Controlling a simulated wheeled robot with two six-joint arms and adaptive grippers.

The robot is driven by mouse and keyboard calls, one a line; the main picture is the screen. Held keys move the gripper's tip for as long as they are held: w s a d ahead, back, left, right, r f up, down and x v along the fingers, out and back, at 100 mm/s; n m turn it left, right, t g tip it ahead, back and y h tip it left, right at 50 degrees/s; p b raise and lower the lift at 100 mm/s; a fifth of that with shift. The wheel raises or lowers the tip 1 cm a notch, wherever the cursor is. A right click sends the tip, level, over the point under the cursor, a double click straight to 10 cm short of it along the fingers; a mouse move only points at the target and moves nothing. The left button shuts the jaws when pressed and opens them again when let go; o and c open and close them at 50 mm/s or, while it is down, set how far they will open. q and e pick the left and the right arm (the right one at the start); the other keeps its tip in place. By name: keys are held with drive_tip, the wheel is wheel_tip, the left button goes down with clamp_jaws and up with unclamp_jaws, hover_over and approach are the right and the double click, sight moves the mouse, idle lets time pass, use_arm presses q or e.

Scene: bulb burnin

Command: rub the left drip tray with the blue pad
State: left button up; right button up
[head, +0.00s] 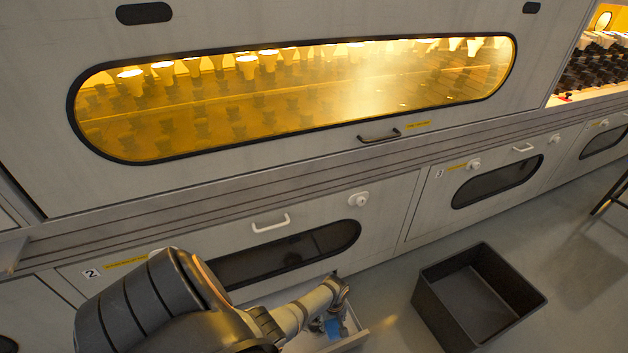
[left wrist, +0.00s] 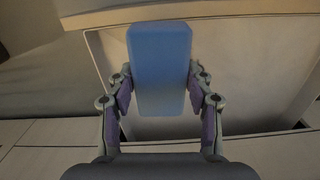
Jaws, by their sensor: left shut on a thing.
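My left gripper (head: 331,316) is low at the bottom centre of the head view. It is shut on the blue pad (head: 333,327), with little of the pad showing past the fingers. In the left wrist view the blue pad (left wrist: 160,65) stands out between the two fingers of the left gripper (left wrist: 160,92). A pale drip tray (head: 350,341) is pulled out under the cabinet below the gripper, partly hidden by my arm. In the left wrist view the pad is in front of the tray (left wrist: 275,65); whether it touches the tray floor I cannot tell. My right gripper is out of view.
A black open bin (head: 448,312) stands on the floor to the right. The cabinet has a wide glowing window (head: 300,95) with bulbs inside, and lower panels with a white handle (head: 271,224) and a dark window (head: 285,256). Floor between tray and bin is clear.

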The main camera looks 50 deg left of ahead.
use_arm(q)
drive_tip(key=s+a+f+n, duration=0.1)
drive_tip(key=s+a+f, duration=0.1)
drive_tip(key=a, duration=0.4)
drive_tip(key=shift+s+a+f, duration=0.25)
drive_tip(key=shift+s, duration=0.6)
